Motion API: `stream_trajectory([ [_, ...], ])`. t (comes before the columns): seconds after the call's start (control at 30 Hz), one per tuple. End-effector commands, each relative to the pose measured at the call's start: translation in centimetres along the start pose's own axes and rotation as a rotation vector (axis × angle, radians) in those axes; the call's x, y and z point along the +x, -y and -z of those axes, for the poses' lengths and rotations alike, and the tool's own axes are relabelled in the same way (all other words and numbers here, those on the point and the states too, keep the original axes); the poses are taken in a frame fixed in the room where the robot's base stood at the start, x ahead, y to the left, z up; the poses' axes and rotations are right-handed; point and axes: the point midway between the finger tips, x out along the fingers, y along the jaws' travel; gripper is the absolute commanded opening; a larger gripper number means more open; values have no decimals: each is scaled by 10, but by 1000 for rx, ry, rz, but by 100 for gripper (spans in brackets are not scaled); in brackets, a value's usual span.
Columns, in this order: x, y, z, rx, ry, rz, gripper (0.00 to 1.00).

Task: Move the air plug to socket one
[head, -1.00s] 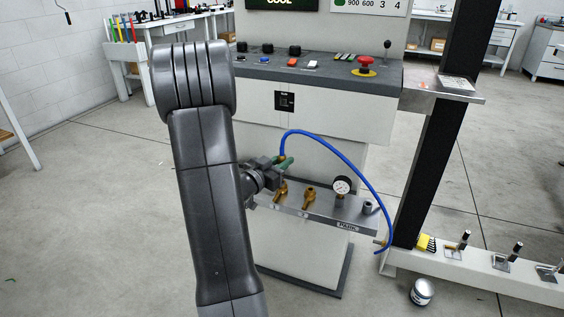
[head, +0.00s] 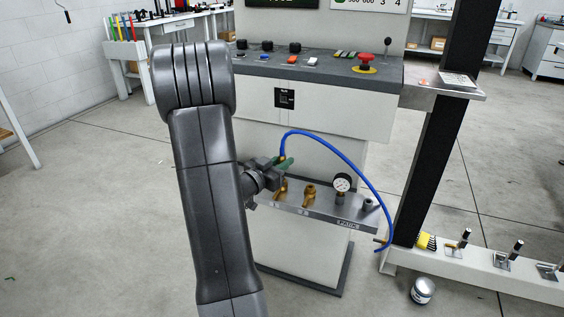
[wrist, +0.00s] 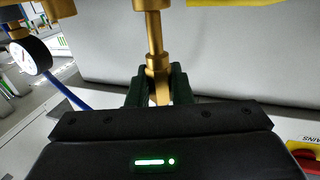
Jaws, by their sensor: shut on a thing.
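My gripper (head: 282,163) is shut on the brass air plug, which shows between its green fingers in the wrist view (wrist: 158,88). A blue hose (head: 352,160) arcs from the plug over to the right. The left brass socket (head: 281,188) stands on the grey manifold ledge just below my gripper. A second brass socket (head: 309,195) stands to its right. In the wrist view, the plug lines up with brass parts beyond the fingertips; I cannot tell whether it is seated in the left socket.
A round pressure gauge (head: 342,183) and a small grey fitting (head: 368,205) stand further right on the ledge (head: 330,214). The control console (head: 330,110) overhangs behind. A dark column (head: 432,150) rises at right. A tin (head: 422,291) sits on the floor.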

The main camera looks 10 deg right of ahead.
Motion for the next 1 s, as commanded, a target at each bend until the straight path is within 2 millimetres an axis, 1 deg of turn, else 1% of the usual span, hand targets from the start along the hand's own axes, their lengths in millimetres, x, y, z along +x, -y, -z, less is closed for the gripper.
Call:
stream_trajectory([
  [1.0, 0, 0, -27, 0, 0, 0, 0],
])
